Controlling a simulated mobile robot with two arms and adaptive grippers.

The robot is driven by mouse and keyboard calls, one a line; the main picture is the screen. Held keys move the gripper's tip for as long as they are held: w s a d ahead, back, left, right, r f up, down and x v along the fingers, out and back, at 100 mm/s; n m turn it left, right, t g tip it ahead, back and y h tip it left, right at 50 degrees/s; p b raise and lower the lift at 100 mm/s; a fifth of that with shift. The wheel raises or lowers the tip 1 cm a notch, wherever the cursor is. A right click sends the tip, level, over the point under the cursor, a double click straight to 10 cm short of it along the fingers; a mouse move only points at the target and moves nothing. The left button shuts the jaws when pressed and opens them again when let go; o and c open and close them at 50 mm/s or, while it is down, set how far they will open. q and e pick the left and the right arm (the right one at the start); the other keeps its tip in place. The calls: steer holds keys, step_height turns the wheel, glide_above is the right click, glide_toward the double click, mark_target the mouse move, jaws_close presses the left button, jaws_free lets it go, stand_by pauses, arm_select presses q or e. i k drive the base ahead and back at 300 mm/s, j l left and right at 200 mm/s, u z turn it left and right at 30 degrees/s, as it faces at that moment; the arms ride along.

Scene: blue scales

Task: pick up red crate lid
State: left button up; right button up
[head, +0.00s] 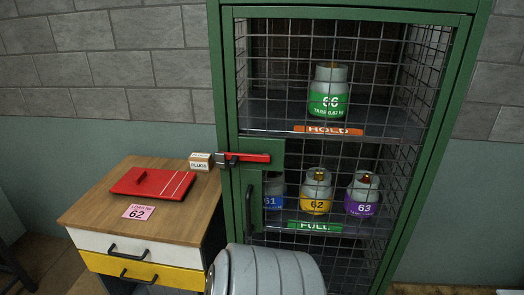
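The red crate lid (152,183) lies flat on the wooden top of a small cabinet (108,208) at the left of the head view. It has a raised red handle on its left part and thin white stripes near its right end. Nothing is on top of it. Neither of my grippers shows in this view, so nothing is seen touching the lid.
A pink card marked 62 (138,212) lies in front of the lid, and a small box (201,161) behind it. A green mesh cage (228,85) with a red latch (254,157) stands right, holding several numbered canisters. A grey ribbed shape at bottom centre is unclear.

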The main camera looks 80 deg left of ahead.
mark_target(160, 183)
steer(key=u, duration=3.55)
steer(key=z, duration=3.85)
steer(key=u, duration=3.85)
